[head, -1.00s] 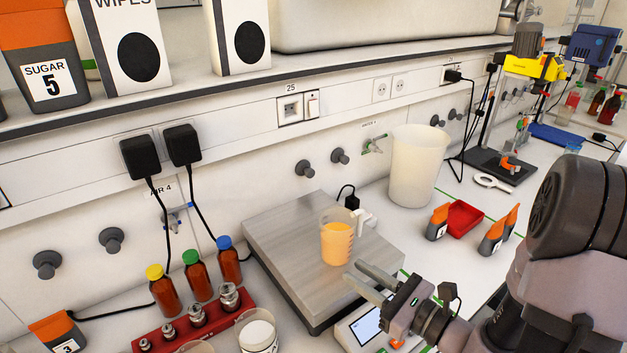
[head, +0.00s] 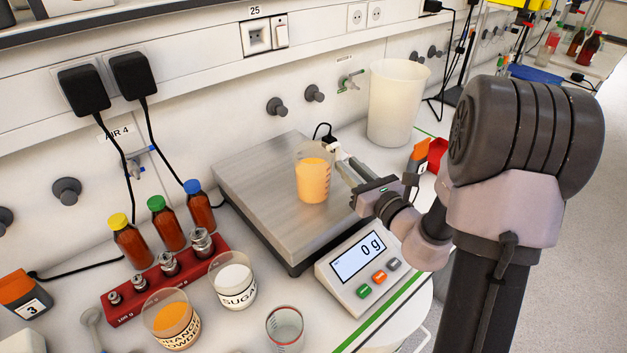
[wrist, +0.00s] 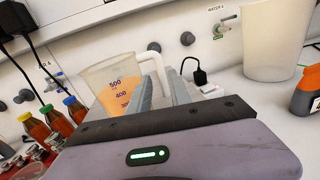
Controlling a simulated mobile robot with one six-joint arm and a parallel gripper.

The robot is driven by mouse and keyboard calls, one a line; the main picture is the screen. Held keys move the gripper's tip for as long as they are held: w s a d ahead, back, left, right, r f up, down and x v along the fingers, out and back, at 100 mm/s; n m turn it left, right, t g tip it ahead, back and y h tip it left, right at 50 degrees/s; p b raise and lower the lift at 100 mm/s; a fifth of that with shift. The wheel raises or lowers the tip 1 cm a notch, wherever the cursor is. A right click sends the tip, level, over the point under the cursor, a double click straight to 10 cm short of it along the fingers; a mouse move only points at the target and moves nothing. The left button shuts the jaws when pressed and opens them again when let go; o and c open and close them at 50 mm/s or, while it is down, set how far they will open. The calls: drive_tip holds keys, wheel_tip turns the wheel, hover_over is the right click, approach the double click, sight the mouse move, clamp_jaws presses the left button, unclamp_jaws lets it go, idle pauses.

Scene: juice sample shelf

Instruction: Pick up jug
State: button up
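The jug (head: 313,182) is a clear measuring beaker with orange juice and printed volume marks. It stands upright on the steel plate of the scale (head: 250,205). In the wrist view the jug (wrist: 117,97) is just ahead, left of centre, with its pale handle on the right side. My gripper (head: 343,170) is at the jug's right side, at the handle. In the wrist view my gripper (wrist: 160,83) shows two fingers apart, with the handle ahead of and partly between them. I cannot tell whether they touch it.
The scale display (head: 358,258) reads 0 g. A large white beaker (head: 396,105) stands behind at the right. Brown bottles (head: 165,225), a red weight rack (head: 160,283), a sugar cup (head: 233,280) and an orange powder cup (head: 171,318) stand to the left and front.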

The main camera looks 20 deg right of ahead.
sight(339, 157)
drive_tip(key=w, duration=0.4)
drive_tip(key=w+a+b, duration=0.1)
drive_tip(key=w, duration=0.1)
drive_tip(key=shift+s, duration=0.1)
clamp_jaws()
idle(1.1)
